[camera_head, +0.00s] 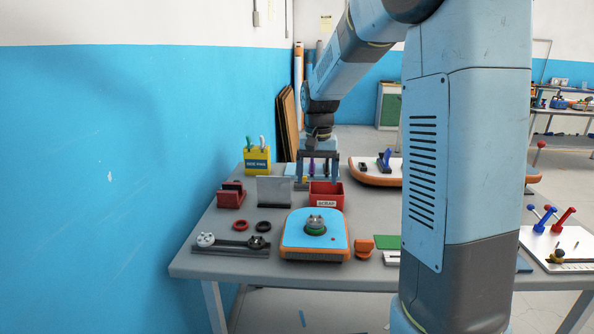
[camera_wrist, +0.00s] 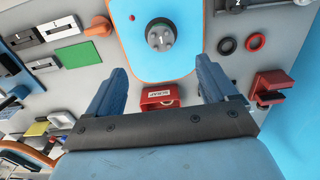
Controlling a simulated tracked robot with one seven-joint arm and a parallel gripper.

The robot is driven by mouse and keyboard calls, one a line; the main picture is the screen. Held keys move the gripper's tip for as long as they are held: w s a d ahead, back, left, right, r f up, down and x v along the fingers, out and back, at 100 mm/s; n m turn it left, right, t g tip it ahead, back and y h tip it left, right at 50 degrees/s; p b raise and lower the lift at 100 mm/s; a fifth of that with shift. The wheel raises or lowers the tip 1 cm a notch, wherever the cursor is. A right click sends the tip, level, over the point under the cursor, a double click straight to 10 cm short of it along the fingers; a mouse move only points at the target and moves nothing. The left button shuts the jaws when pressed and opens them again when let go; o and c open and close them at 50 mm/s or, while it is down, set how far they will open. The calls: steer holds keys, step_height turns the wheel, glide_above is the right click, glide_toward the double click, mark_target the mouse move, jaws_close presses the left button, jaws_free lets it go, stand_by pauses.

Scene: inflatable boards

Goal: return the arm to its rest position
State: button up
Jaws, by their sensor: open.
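My arm (camera_head: 340,62) reaches from the right of the head view over the back of the table and bends down. My gripper (camera_head: 318,178) points down above and behind the red scrap bin (camera_head: 326,204). In the wrist view my gripper (camera_wrist: 160,72) has its two blue fingers wide apart with nothing between them.
The grey table (camera_head: 220,215) also bears a yellow pen box (camera_head: 257,160), a grey upright plate (camera_head: 274,191), a red holder (camera_head: 231,196), two rings (camera_head: 241,225) and an orange piece (camera_head: 364,247). A blue wall (camera_head: 110,190) stands close on the left. Another orange-edged board (camera_head: 370,178) lies behind.

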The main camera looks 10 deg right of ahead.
steer(key=s+r+n+t, duration=0.1)
steer(key=s+r, duration=0.3)
steer(key=s, duration=0.9)
steer(key=s+r+n+t, duration=0.2)
steer(key=s+r+t, duration=0.2)
steer(key=s, duration=1)
steer(key=shift+s+n+t, duration=0.15)
steer(key=shift+n+t, duration=0.15)
steer(key=shift+a, duration=0.1)
steer(key=shift+c, duration=0.5)
